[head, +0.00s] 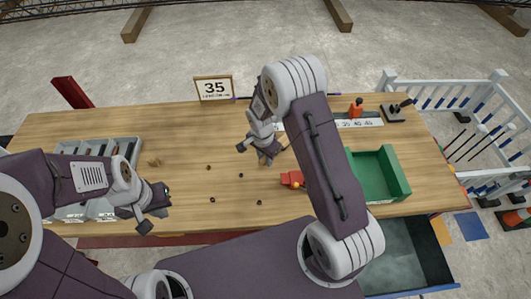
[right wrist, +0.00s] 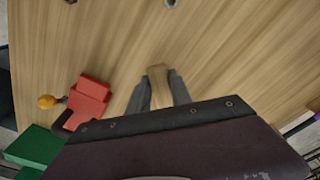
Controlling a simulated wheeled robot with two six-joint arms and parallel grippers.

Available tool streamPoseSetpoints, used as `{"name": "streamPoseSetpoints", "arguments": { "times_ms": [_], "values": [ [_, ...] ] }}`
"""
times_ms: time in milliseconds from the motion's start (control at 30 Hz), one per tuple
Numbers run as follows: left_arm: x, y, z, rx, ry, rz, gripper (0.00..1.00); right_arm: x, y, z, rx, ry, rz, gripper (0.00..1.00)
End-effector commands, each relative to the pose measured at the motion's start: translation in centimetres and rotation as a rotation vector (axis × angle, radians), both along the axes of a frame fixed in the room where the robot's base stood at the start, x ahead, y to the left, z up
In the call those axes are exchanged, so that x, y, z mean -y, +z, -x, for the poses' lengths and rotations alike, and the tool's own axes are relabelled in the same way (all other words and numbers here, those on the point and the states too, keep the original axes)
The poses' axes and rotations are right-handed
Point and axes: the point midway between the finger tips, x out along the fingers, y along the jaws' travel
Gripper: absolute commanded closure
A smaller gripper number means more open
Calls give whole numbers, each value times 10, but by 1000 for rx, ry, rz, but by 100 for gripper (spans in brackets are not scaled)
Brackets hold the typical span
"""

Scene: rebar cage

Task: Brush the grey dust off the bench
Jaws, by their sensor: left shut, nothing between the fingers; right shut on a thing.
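The wooden bench (head: 150,120) spans the head view. I cannot make out grey dust on it in either view. My right gripper (head: 266,155) is low over the middle of the bench, shut on a tan wooden piece (right wrist: 158,85), which looks like a brush handle. Any bristles are hidden, and I cannot tell whether it touches the bench. My left gripper (head: 157,208) is shut and empty near the bench's front edge, right of the grey tray.
Several small dark nuts (head: 241,175) lie scattered mid-bench. A grey compartment tray (head: 130,147) stands left. A red tool (head: 291,179) and a green bin (head: 392,174) are right. An orange bottle (head: 356,108) and a "35" sign (head: 213,88) stand along the back.

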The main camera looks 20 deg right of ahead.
Motion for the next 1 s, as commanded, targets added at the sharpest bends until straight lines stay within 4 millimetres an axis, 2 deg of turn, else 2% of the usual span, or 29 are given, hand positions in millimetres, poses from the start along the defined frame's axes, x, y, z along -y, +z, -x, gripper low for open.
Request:
{"name": "streamPoseSetpoints", "arguments": {
  "times_ms": [267,600,833,1000],
  "values": [
    [0,-2,0,0,0,0,100,-2,-2,10,-8,-3,0,100],
    [0,-9,0,0,0,0,100,-9,0,40,-9,-4,1,100],
    [0,-10,0,0,0,0,100,-11,0,40,-6,-3,0,100],
    [0,-15,0,0,0,0,100,-24,-3,37,-6,-1,0,100]
  ]
}}
